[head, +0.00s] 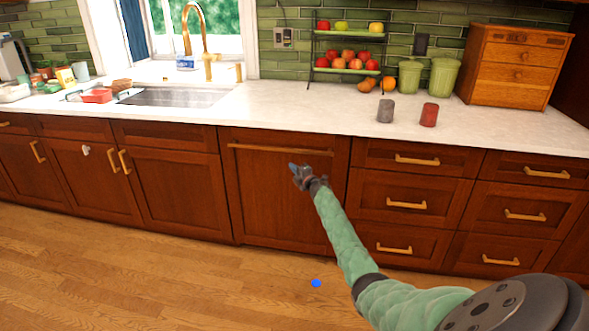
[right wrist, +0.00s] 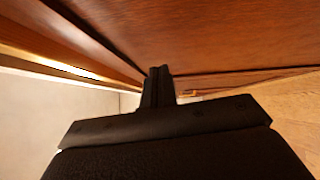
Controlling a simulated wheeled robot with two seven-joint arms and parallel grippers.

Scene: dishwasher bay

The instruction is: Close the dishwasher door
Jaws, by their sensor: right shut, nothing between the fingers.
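The dishwasher door (head: 262,205) is a dark wood panel with a long gold bar handle (head: 270,148) near its top. It stands upright and looks in line with the cabinets beside it in the head view; I cannot tell whether a small gap is left. My right gripper (head: 295,169) is in front of the door's upper part, just below the handle. In the right wrist view its fingers (right wrist: 158,75) are together and empty, close to a wood surface (right wrist: 220,35). I cannot tell whether they touch it. My left gripper is not in view.
A white countertop (head: 290,107) runs above the door, with a sink (head: 175,97) to the left. Drawers with gold handles (head: 417,160) are on the right. Grey (head: 385,111) and red (head: 429,115) cups stand on the counter. The wooden floor (head: 190,285) in front is clear apart from a blue dot (head: 316,283).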

